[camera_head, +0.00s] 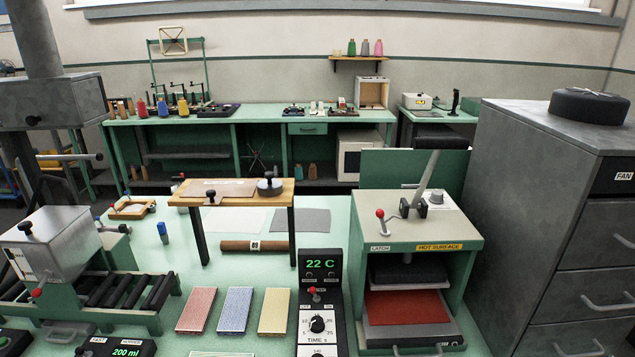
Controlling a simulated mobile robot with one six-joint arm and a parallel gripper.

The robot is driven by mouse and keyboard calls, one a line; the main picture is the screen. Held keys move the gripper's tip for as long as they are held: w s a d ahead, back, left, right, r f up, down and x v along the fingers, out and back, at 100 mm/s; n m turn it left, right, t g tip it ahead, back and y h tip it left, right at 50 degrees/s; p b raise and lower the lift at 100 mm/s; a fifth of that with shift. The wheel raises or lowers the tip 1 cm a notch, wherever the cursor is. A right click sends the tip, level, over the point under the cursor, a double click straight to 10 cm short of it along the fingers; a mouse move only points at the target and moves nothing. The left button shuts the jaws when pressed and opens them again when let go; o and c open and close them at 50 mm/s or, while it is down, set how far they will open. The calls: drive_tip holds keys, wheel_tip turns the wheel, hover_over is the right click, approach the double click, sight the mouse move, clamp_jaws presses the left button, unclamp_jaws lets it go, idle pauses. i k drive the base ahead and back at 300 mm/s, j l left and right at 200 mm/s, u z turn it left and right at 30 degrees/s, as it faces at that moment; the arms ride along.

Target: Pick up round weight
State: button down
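The round weight (270,187) is a grey disc with an upright knob on top. It sits on the right part of the small raised wooden stand (240,200), which has dark legs. A flat brown board (230,188) with a dark knob lies on the same stand, left of the weight. My gripper is not in view.
A press labelled HOT SURFACE (420,247) with an upright lever stands right of the stand. A control panel reading 22 C (320,265) is in front. Red, blue and yellow pads (235,310) lie front centre. A roller machine (120,288) stands left. Space above the stand looks clear.

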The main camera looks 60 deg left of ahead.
sight(270, 187)
drive_tip(key=u, duration=2.6)
